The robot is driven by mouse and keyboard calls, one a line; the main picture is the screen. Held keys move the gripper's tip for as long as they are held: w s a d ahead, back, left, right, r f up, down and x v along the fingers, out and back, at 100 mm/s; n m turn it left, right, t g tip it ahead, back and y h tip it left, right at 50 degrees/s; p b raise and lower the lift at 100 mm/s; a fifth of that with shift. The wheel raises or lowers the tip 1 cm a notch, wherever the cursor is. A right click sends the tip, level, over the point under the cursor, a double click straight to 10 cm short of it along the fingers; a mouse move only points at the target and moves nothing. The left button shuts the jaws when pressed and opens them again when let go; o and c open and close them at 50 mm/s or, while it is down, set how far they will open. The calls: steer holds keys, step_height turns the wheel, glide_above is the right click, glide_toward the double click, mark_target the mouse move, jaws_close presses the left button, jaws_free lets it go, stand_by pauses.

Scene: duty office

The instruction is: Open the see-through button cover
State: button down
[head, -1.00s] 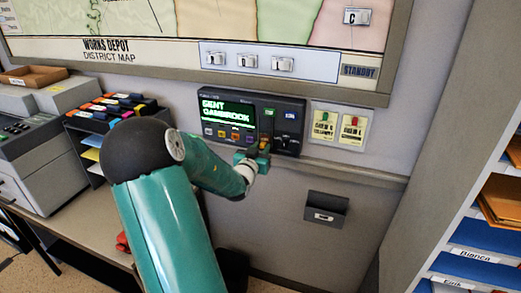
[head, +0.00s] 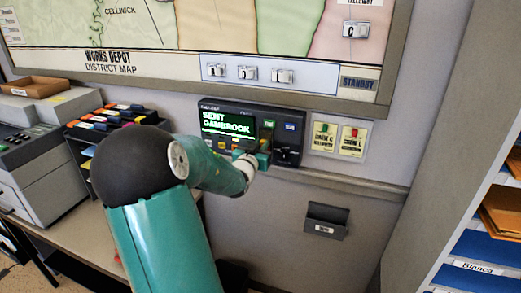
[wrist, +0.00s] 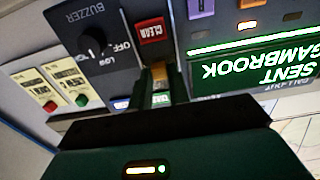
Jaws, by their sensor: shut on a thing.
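The control panel (head: 228,125) with a green display is on the wall below the map. My gripper (head: 262,158) is at its lower middle, right of the display. In the wrist view, which shows the panel upside down, my fingertips (wrist: 161,82) are closed around a small amber piece (wrist: 160,71), which seems to be part of the see-through button cover. A green-lit label (wrist: 162,99) shows between the fingers. A red CLEAR button (wrist: 150,29) is just beyond the fingertips. The cover's outline and how far it is raised cannot be made out.
A black BUZZER knob (wrist: 92,40) is beside the CLEAR button. Shelves (head: 490,240) stand at right.

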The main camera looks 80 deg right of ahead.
steer(key=c, duration=1.3)
jaws_free()
steer(key=shift+a, duration=0.1)
steer(key=a, duration=0.4)
steer(key=w+a, duration=0.1)
steer(key=a, duration=0.8)
steer(key=shift+w+a, duration=0.15)
steer(key=shift+a, duration=0.1)
